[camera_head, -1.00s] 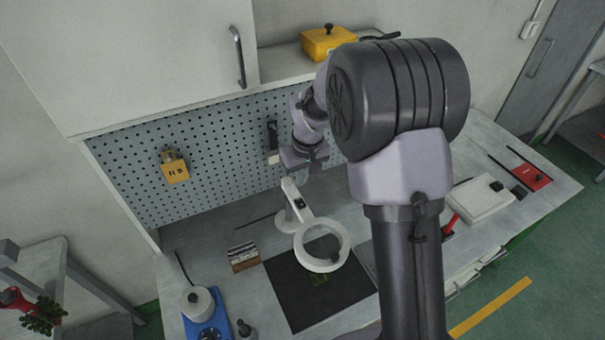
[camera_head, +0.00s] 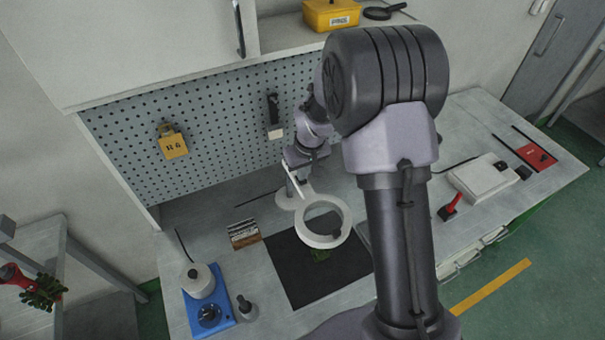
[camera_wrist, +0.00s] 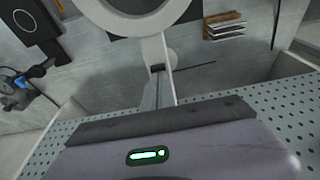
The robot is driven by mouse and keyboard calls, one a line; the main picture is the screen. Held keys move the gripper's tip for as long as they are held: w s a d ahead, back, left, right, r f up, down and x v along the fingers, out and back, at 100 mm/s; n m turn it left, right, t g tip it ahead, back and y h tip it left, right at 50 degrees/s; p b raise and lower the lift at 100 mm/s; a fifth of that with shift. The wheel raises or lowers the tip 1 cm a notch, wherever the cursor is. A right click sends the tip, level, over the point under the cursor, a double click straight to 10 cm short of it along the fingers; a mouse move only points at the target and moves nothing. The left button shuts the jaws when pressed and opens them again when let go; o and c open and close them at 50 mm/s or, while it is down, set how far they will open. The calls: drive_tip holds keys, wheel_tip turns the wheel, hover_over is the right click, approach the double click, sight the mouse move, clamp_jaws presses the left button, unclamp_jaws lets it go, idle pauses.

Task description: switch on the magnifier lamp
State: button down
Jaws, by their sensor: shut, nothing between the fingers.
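The white magnifier lamp (camera_head: 342,225) stands on the bench, its ring over a dark mat. Its ring also shows at the top of the wrist view (camera_wrist: 150,22), with its arm running down from it. A small dark part (camera_wrist: 157,68), which looks like the switch, sits on that arm. My gripper (camera_head: 295,184) is shut and empty at the back end of the lamp's arm, and hides part of it in the head view. In the wrist view my fingers (camera_wrist: 156,92) are just by the dark part. I cannot tell whether they touch it. No light shows in the ring.
The dark mat (camera_head: 290,272) lies under the ring. A blue device (camera_head: 221,312) and a striped block (camera_head: 243,234) are to the left. The pegboard (camera_head: 215,140) rises close behind my gripper. A white box (camera_head: 482,177) is at the right.

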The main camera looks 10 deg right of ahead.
wheel_tip(320, 180, down, 2)
drive_tip(key=b, duration=0.2)
drive_tip(key=shift+s+t+b, duration=0.15)
drive_tip(key=shift+t+b, duration=0.2)
drive_tip(key=shift+t, duration=0.05)
drive_tip(key=b, duration=0.2)
drive_tip(key=shift+s+d+f+t+b, duration=0.1)
drive_tip(key=shift+s+f+t+b, duration=0.1)
drive_tip(key=shift+t+b, duration=0.1)
drive_tip(key=shift+p+v, duration=0.75)
drive_tip(key=shift+w+a+r+p, duration=0.1)
drive_tip(key=shift+w+p, duration=0.1)
drive_tip(key=shift+w, duration=0.4)
drive_tip(key=shift+w+a+r+p, duration=0.1)
drive_tip(key=shift+w+a+p, duration=0.1)
drive_tip(key=shift+w, duration=0.35)
drive_tip(key=shift+r, duration=0.1)
